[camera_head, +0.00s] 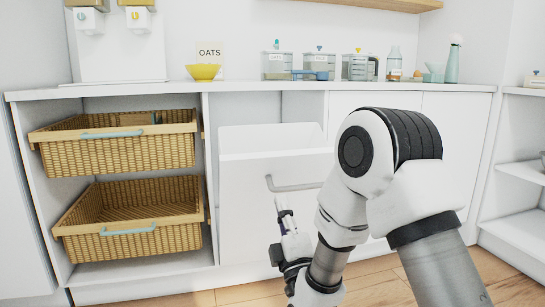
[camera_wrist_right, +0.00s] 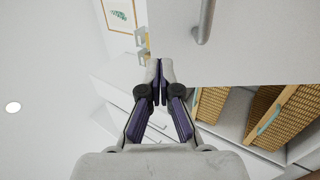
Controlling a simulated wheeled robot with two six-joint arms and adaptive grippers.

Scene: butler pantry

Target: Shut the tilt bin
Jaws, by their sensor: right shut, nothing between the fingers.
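The tilt bin (camera_head: 245,190) is a white bin in the lower cabinet, right of the baskets. Its front leans out from the cabinet and its top is open. A grey bar handle (camera_head: 297,186) is on its front; my right arm hides the right part of the front. My right gripper (camera_head: 281,205) is shut and empty, in front of the bin front and just below the handle's left end. In the right wrist view the shut fingertips (camera_wrist_right: 160,66) are beside the white panel (camera_wrist_right: 260,40) with its handle (camera_wrist_right: 205,20); contact cannot be told. My left gripper is not in view.
Two wicker baskets (camera_head: 115,146) (camera_head: 130,225) sit in the open bay at the left. The counter (camera_head: 240,87) above carries a yellow bowl (camera_head: 203,72), an oats sign and several jars. Open shelves (camera_head: 520,235) stand at the right. Wooden floor shows below.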

